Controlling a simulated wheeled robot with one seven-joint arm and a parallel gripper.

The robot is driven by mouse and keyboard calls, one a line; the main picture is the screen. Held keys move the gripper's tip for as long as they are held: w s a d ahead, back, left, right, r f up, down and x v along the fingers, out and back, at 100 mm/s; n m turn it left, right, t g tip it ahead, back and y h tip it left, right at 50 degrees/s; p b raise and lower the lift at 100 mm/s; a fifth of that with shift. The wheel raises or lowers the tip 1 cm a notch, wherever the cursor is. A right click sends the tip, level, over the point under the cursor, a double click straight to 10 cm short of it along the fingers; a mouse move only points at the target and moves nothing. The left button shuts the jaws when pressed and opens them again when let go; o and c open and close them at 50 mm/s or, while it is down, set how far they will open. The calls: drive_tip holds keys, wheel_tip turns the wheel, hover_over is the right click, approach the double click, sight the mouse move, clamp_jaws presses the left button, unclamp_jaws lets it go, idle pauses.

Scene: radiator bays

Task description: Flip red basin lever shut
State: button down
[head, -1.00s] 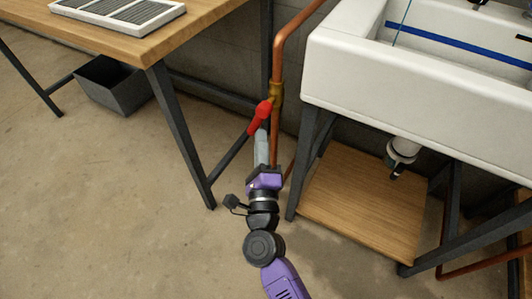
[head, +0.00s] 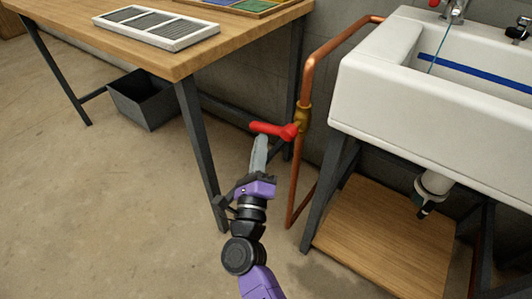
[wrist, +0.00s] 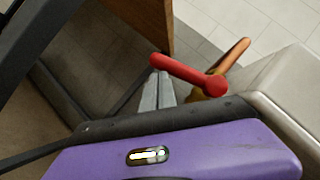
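The red lever (head: 272,129) sits on a brass valve (head: 303,118) in the vertical copper pipe left of the white basin (head: 385,95). The lever points left from the valve, about level and crosswise to the pipe. In the wrist view the red lever (wrist: 190,73) slants from upper left to its round hub at the right. My gripper (head: 260,150) is just below the lever's free part, its fingers together with nothing seen between them. In the wrist view the fingertips (wrist: 160,78) reach the lever's underside near its free end; whether they touch is unclear.
A wooden workbench (head: 180,62) with dark legs stands left, holding a grey-and-white filter panel (head: 155,27). A dark bin (head: 150,98) is beneath it. A wooden shelf (head: 385,235) lies under the basin. Open concrete floor is at lower left.

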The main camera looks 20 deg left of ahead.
drive_tip(key=shift+w+a+r, duration=0.1)
drive_tip(key=shift+a+r, duration=0.2)
drive_tip(key=shift+r, duration=0.2)
drive_tip(key=shift+w+a+r, duration=0.1)
drive_tip(key=shift+a+r, duration=0.15)
drive_tip(key=shift+r, duration=0.3)
drive_tip(key=s+a+f+b, duration=0.1)
drive_tip(key=s+a+f, duration=0.2)
drive_tip(key=s+f, duration=0.5)
drive_tip(key=shift+s+f+b, duration=0.3)
drive_tip(key=shift+f+b, duration=0.05)
drive_tip(key=shift+f, duration=0.45)
drive_tip(key=shift+a, duration=0.1)
